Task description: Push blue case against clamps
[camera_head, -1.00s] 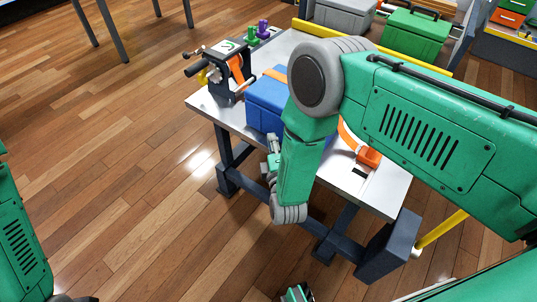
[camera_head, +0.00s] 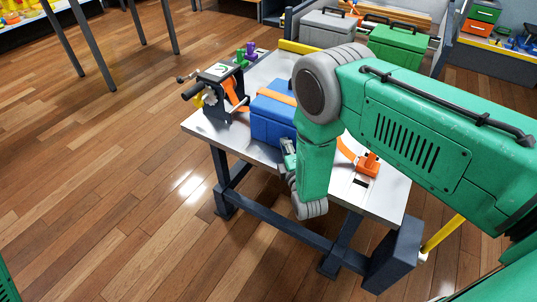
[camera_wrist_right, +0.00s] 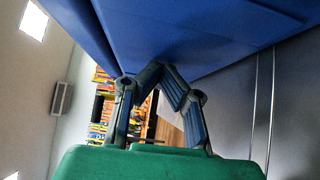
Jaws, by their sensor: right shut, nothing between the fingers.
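The blue case (camera_head: 271,117) sits on the white-topped table, with an orange strap over its top. Its right side is hidden behind my right arm. My right gripper (camera_head: 288,150) is at the case's near side, partly hidden by my wrist. In the right wrist view, the gripper (camera_wrist_right: 167,70) is shut and empty, with its fingertips at the blue case (camera_wrist_right: 215,35); I cannot tell if they touch. Small green (camera_head: 240,57) and purple (camera_head: 250,48) pieces, possibly the clamps, stand at the table's back left. My left gripper is not in view.
A crank device (camera_head: 217,92) with orange strap stands left of the case. An orange buckle (camera_head: 368,164) lies on the table (camera_head: 390,193) at right. A yellow bar (camera_head: 298,46) runs along the back edge. Grey (camera_head: 327,27) and green (camera_head: 396,46) cases stand behind.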

